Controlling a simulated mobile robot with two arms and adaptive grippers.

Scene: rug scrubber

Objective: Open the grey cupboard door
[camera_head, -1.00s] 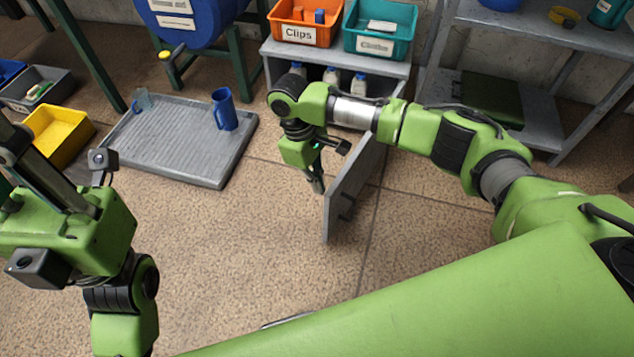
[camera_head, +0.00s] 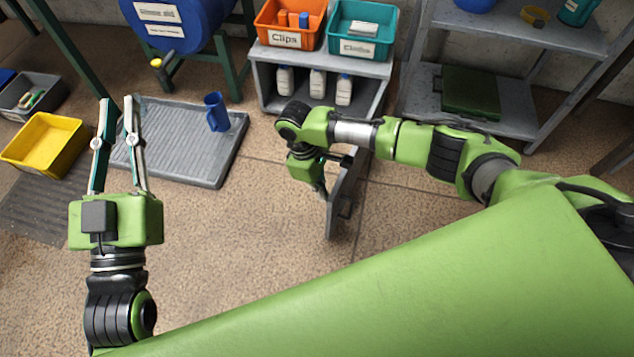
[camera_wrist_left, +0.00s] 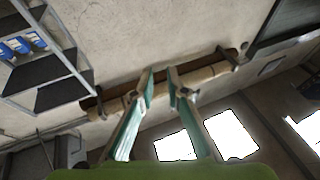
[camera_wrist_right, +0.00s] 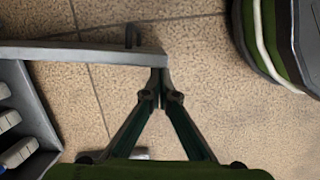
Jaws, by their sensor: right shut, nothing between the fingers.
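The grey cupboard (camera_head: 378,68) stands at the back, its door (camera_head: 338,215) swung out wide towards me. The door handle (camera_head: 347,208) is on its right, outer face; it also shows in the right wrist view (camera_wrist_right: 131,36). My right gripper (camera_head: 323,193) is shut and empty at the inner side of the door, by its free edge. In the right wrist view, its fingertips (camera_wrist_right: 161,92) meet close to that edge (camera_wrist_right: 150,57); I cannot tell whether they touch. My left gripper (camera_head: 118,100) is open and empty at the left, far from the cupboard.
White bottles (camera_head: 317,84) stand inside the cupboard; an orange bin (camera_head: 285,39) and teal bin (camera_head: 355,46) sit on top. A grey tray (camera_head: 190,165) with a blue mug (camera_head: 216,112) and a yellow bin (camera_head: 45,145) lie left. A shelf rack (camera_head: 520,120) stands right. Floor before the door is clear.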

